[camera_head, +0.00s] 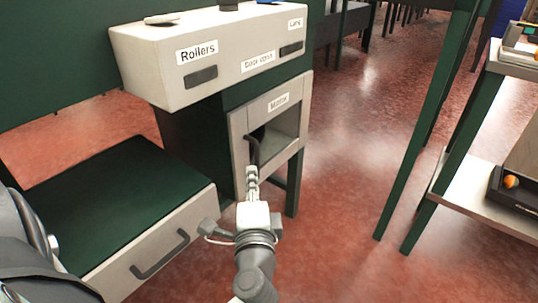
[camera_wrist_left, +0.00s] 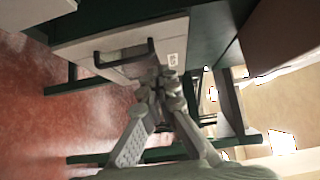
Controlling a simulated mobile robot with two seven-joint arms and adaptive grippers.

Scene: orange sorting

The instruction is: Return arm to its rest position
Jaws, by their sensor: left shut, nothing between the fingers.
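My left gripper (camera_head: 252,174) is shut and empty. In the head view it reaches up from the bottom middle, its fingertips by the dark bar handle (camera_head: 252,150) of a labelled grey unit (camera_head: 240,160). In the left wrist view the closed fingertips (camera_wrist_left: 164,84) sit just below and right of the handle (camera_wrist_left: 152,52) on a pale front panel (camera_wrist_left: 90,47). Whether the fingertips touch the handle or panel I cannot tell. My right gripper is not in view.
A cabinet with a "Rollers" label (camera_head: 197,52) stands behind. A shelf (camera_head: 480,203) at right holds a dark box (camera_head: 515,197) with an orange (camera_head: 511,182). The red floor (camera_head: 340,180) between is clear.

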